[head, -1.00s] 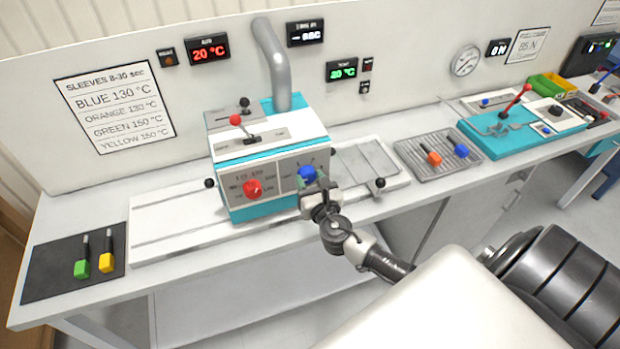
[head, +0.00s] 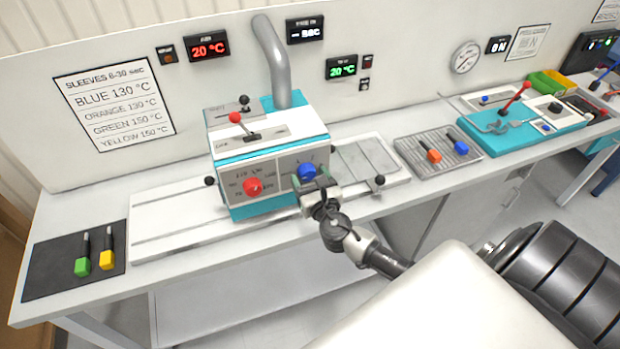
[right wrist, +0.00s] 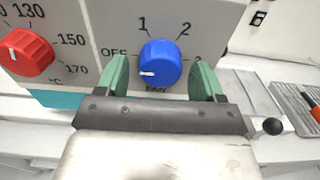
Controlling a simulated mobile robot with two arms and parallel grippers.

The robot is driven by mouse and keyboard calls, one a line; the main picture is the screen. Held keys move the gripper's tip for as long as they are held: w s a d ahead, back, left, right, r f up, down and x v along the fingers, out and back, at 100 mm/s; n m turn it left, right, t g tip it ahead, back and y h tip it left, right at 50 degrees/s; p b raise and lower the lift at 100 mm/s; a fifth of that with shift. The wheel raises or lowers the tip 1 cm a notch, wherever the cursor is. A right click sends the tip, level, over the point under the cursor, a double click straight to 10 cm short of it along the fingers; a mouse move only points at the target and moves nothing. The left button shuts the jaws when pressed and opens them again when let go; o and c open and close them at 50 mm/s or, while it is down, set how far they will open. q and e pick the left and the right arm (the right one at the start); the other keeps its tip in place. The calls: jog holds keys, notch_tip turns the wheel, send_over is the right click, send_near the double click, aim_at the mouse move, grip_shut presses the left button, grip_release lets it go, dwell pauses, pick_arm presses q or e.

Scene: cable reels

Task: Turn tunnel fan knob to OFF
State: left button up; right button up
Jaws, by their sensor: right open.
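The tunnel fan knob (head: 307,171) is blue and sits on the right of the teal-and-white machine's front panel. In the right wrist view the same blue knob (right wrist: 160,62) has a white pointer mark on its left side, pointing left and slightly down, a little below the OFF label (right wrist: 113,52). Labels 1 and 2 stand above it. My right gripper (head: 321,184) is at the knob. In the wrist view its green fingers (right wrist: 160,78) are open, one on each side of the knob, with a gap on both sides. My left gripper is not in view.
A red knob (right wrist: 26,52) with temperature marks sits left of the blue one. A black ball-ended lever (head: 379,181) is right of the machine. A tray (head: 440,160) with orange and blue tools lies further right. Levers stand on top of the machine.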

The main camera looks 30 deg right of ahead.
jog(key=b+v, duration=0.2)
jog(key=v, duration=0.8)
jog(key=shift+s+b, duration=0.4)
jog(key=s+d+f+m+g+b, duration=0.1)
jog(key=s+f+m+g, duration=0.3)
jog(key=f, duration=0.7)
jog(key=s+f+m+g+y+b, duration=0.1)
jog(key=s+f+m+g+b, duration=0.3)
jog(key=f, duration=0.8)
jog(key=s+d+f+m+g+p, duration=0.1)
jog(key=s+f+m, duration=0.1)
jog(key=f+m, duration=0.65)
jog(key=s+a+f+m+g+y+b, duration=0.1)
jog(key=s+a+f+m+g, duration=0.2)
jog(key=s+f+m, duration=0.4)
jog(key=s+a+f+m+g+y+b, duration=0.2)
jog(key=s+a+f+m+g, duration=0.2)
jog(key=s+f, duration=1.1)
jog(key=s+a+m, duration=0.1)
jog(key=s+m, duration=0.1)
jog(key=m, duration=0.1)
jog(key=shift+a, duration=0.2)
